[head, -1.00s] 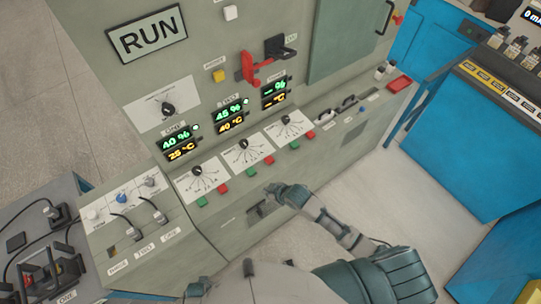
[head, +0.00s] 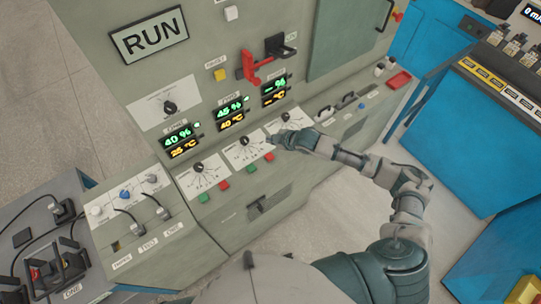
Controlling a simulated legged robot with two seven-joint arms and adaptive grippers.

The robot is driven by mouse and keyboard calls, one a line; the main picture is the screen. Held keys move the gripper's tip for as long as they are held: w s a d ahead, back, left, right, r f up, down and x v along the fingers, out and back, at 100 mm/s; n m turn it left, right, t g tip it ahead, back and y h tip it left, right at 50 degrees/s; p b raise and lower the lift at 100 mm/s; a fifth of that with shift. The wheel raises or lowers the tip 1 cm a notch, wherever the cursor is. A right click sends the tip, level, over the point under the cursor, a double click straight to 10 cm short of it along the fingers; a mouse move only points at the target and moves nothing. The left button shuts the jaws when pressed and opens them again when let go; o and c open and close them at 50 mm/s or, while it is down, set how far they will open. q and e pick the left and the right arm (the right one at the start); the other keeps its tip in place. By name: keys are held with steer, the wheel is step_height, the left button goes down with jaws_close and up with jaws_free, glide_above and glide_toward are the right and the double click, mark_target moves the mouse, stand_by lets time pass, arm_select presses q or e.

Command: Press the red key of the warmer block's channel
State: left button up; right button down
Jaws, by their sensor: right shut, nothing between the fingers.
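The left channel readout (head: 180,143) shows 40 % and 25 °C. The middle readout (head: 231,114) shows 45 % and 40 °C, the higher temperature. The right readout (head: 274,90) shows dashes. Below the left dial is a red key (head: 223,184) beside a green key (head: 204,198). Below the middle dial is another red key (head: 269,156), with a green key (head: 251,170) to its left. My right gripper (head: 272,142) is shut and empty, just above the middle red key in the picture. It hides the right channel's keys; contact cannot be told. My left gripper is out of view.
A slotted handle (head: 262,205) is on the cabinet front below the keys. A red lever (head: 262,68) and a yellow button (head: 220,75) are higher on the panel. A side console (head: 135,215) with plugged cables stands at left.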

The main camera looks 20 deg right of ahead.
steer(key=shift+a+f, duration=0.1)
steer(key=b, duration=0.8)
glide_above(270, 157)
step_height(270, 157, down, 7)
steer(key=shift+r, duration=0.1)
steer(key=shift+d+f, duration=0.2)
steer(key=shift+f, duration=0.65)
steer(key=shift+a, duration=0.1)
steer(key=shift+a, duration=0.1)
steer(key=shift+f, duration=0.15)
